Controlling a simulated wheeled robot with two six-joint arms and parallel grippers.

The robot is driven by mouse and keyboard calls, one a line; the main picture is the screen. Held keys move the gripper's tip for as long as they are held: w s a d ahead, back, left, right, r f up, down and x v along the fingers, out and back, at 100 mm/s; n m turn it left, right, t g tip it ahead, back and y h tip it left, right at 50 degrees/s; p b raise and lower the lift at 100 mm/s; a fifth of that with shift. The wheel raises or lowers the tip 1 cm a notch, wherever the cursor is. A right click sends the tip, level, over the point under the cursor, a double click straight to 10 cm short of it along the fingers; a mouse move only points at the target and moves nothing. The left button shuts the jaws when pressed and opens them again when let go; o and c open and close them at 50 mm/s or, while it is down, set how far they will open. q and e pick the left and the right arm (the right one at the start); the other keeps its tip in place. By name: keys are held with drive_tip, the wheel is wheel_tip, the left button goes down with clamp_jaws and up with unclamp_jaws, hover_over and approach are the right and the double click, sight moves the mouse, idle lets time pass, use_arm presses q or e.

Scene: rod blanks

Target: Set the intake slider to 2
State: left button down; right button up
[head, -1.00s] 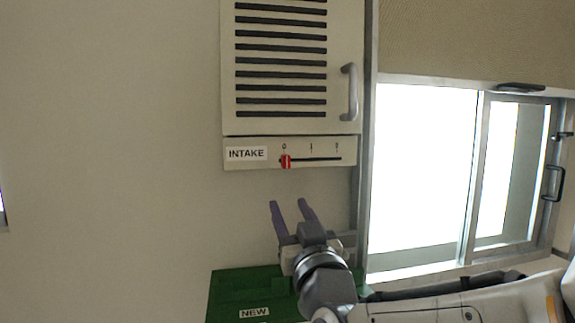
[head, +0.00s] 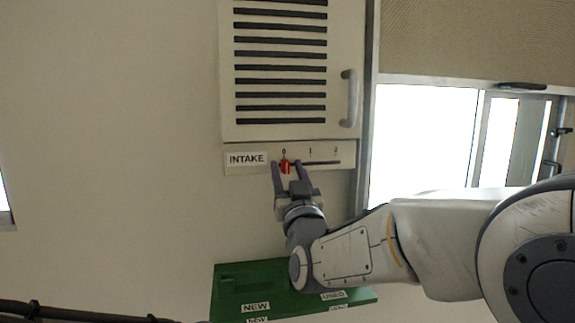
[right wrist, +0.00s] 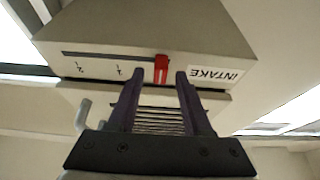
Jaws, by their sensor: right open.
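The intake panel (head: 229,168) is a cream strip below a vent, with an INTAKE label and a slot marked 0, 1, 2. Its red slider knob (head: 285,166) stands at 0, the left end of the slot. My right gripper (head: 289,166) is open, with its purple fingers on either side of the knob in the head view. In the right wrist view the red knob (right wrist: 161,69) shows between and just beyond the fingertips (right wrist: 158,75); I cannot tell whether they touch it. My left gripper is not in view.
The louvred vent door (head: 230,100) with a grey handle (head: 348,97) is above the panel. A window (head: 425,135) with a blind is to the right. A green tray (head: 225,295) with NEW and USED labels is below. The wall at left is bare.

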clamp_jaws()
idle(1.4)
